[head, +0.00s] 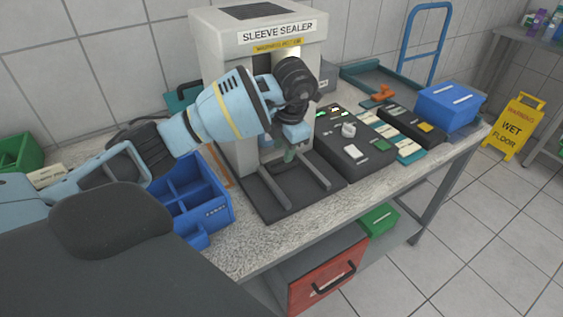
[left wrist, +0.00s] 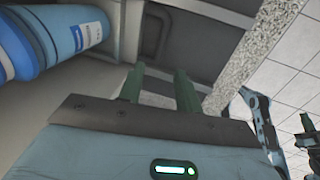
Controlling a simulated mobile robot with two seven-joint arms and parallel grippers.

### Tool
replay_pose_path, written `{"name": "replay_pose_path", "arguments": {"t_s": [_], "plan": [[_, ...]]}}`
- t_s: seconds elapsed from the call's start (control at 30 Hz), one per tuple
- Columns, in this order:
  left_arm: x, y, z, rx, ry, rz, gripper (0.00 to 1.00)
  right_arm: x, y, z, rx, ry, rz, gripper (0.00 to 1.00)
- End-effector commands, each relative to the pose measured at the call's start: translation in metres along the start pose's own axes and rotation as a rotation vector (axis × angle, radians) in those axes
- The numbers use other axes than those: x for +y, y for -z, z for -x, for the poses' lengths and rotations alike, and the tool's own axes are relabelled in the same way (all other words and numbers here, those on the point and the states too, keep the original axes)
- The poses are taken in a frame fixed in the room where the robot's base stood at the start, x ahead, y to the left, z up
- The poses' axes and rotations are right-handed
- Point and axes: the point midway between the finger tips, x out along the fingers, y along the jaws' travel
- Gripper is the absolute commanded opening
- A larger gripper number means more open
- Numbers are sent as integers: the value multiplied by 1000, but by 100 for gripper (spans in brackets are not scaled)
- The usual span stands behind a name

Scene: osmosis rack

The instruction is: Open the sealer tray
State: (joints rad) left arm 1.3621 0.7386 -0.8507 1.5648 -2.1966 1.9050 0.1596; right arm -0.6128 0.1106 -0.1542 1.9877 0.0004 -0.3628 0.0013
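The sleeve sealer (head: 232,30) is a pale machine at the back of the bench. A dark base with two grey rails (head: 268,188) extends from its front; I cannot tell which part is the tray. My left gripper (head: 289,156) points down in front of the sealer's opening, above the rear of the rails. In the left wrist view its two green fingers (left wrist: 159,83) are apart with nothing seen between them, over a dark grey surface. Contact with the tray is unclear. Part of my right arm (left wrist: 265,120) shows at the right edge there; its gripper is too small to read.
A blue divided bin (head: 222,212) stands left of the sealer. A dark control box (head: 350,150) with a knob is close on the right. A blue box (head: 447,106) sits farther right. A red drawer (head: 325,275) hangs below the bench.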

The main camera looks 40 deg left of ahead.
Motion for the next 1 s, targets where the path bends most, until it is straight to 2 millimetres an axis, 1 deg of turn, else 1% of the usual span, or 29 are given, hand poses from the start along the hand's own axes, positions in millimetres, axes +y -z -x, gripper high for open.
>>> {"name": "replay_pose_path", "arguments": {"t_s": [0.2, 0.4, 0.6, 0.83, 0.87, 1.0], "plan": [[-1, 1, -34, 4, 3, 0, 34, 1, -1, -1, -2, 0, 2, 0], [-1, 0, -59, 2, 2, -1, 34, 2, 6, -2, 13, -1, 3, 0], [-1, 0, -69, 1, 2, 0, 34, 2, 12, -4, 24, -2, 4, 0], [-1, 0, -70, 0, 2, -1, 34, 2, 12, -4, 25, -2, 4, 0], [-1, 0, -70, 0, 2, -1, 33, 2, 12, -4, 24, -2, 4, 0], [-1, 0, -70, 0, 2, -1, 15, 2, 10, -4, 21, -2, 4, 0]]}}
